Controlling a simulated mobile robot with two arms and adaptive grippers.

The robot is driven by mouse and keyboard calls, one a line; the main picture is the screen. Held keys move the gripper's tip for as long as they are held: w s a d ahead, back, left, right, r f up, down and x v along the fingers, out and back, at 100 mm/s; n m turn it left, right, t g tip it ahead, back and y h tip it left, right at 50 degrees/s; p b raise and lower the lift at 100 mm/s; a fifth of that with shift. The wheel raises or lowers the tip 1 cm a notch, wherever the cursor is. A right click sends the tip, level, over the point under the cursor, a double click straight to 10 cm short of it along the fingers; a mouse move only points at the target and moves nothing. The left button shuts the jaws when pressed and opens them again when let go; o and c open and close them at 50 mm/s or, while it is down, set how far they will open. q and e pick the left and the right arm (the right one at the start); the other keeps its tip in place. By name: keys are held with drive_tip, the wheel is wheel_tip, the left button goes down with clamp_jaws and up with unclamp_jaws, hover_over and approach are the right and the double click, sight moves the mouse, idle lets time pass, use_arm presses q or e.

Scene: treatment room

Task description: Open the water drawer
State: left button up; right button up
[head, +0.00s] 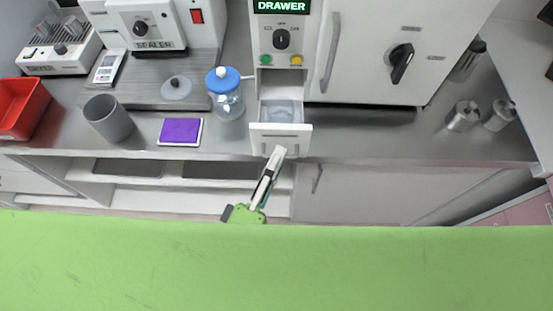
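The water drawer (267,141) is the small white drawer under the panel with the lit DRAWER sign (281,6). It stands pulled out toward me, and a clear basin-like inside shows behind its front. My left gripper (278,154) points up at the drawer front from below, its tip overlapping the lower edge of the front. I cannot tell whether it touches or grips there. Its fingers overlap in this view, so their opening does not show. My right gripper is not in view.
A blue-lidded bottle (228,105), a purple pad (180,132) and a grey cup (108,119) stand left of the drawer. A white cabinet (372,50) with a black knob is to the right. Metal cups (463,116) stand farther right. The counter right of the drawer is mostly clear.

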use_arm(q)
drive_tip(key=v, duration=1.2)
drive_tip(key=s+a+f+m+g+y, duration=0.1)
drive_tip(key=a+f+m+g+y, duration=0.25)
drive_tip(key=f, duration=1.45)
drive_tip(key=a+f+m+g, duration=0.3)
drive_tip(key=f+m+g, duration=0.25)
drive_tip(key=f, duration=1.15)
drive_tip(key=s+a+f+m+g+y, duration=0.2)
drive_tip(key=s+a+f+m+g, duration=0.1)
drive_tip(key=s+f, duration=0.4)
drive_tip(key=s+a+f+m+g+y, duration=0.2)
drive_tip(key=s+a+f+g, duration=0.3)
drive_tip(key=s+a+f, duration=0.3)
wheel_tip(320, 180, down, 4)
drive_tip(key=shift+s+a+f+m, duration=0.15)
drive_tip(key=shift+m, duration=0.35)
